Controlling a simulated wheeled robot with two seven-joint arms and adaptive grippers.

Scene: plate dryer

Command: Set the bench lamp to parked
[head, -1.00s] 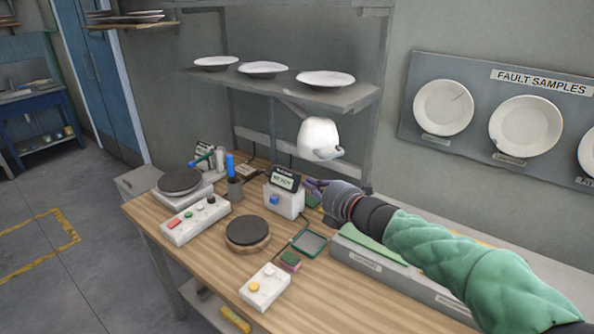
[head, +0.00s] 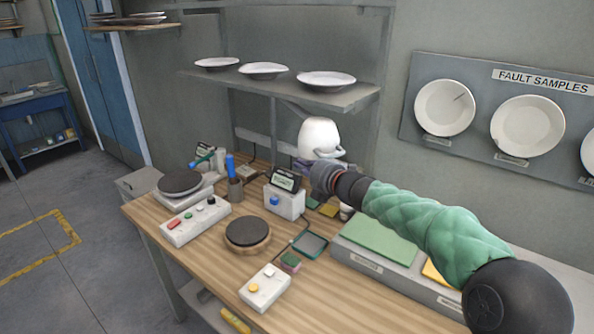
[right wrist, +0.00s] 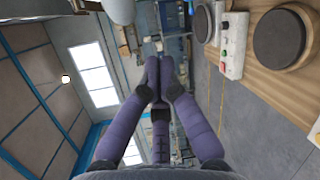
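The bench lamp shows a rounded white shade (head: 318,136) with a grey handle (head: 330,153) at its lower front. It hangs below the plate shelf, above the back of the bench. My right gripper (head: 304,166) is just below the shade, with its fingers pointing left. In the right wrist view its purple fingers (right wrist: 158,70) come together with nothing visible between them. A pale rounded piece, probably the shade (right wrist: 119,10), shows at the top edge of that view. Whether the gripper touches the lamp is unclear. My left gripper is not in view.
A white box with a small display (head: 284,204) stands just below the gripper. The plate shelf (head: 345,96) is above the lamp.

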